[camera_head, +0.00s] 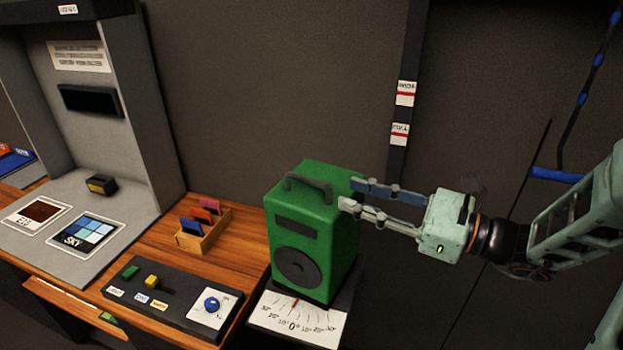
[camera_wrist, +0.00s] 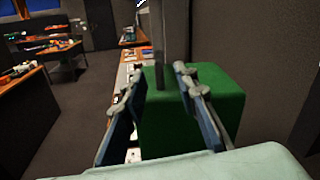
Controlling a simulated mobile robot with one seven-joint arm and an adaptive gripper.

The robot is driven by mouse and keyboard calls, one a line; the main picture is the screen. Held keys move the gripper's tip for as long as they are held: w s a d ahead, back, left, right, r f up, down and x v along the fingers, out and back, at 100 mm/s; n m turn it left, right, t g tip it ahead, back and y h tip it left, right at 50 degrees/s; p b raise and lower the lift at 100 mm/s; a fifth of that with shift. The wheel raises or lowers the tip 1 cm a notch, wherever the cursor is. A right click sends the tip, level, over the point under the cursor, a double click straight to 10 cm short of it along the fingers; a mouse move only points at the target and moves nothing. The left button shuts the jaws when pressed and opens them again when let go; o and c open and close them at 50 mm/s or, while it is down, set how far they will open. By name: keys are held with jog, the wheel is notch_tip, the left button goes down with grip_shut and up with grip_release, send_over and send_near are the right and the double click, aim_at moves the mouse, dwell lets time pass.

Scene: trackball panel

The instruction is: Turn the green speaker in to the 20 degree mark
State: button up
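The green speaker (camera_head: 318,225) stands upright on a white dial plate (camera_head: 268,312) printed with angle marks. Its dark handle (camera_head: 308,186) is on top and its round dark cone faces the front. A thin red pointer (camera_head: 295,305) at its base points close to the 0 mark. My gripper (camera_head: 351,193) is open at the speaker's upper right side, fingers pointing left. In the wrist view, my gripper (camera_wrist: 159,72) has its fingers apart, with the green speaker (camera_wrist: 190,120) showing between and beyond them. I cannot tell whether either finger touches it.
Left of the speaker is a wooden bench with a black control panel (camera_head: 170,302) and a wooden card holder (camera_head: 205,235). A grey booth (camera_head: 65,190) stands farther left. A dark wall post (camera_head: 408,70) is behind. Floor is free right of the speaker.

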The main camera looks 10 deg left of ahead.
aim_at(323, 186)
jog(key=p+x, duration=0.1)
jog(key=x, duration=0.9)
jog(key=shift+s, duration=0.1)
grip_shut()
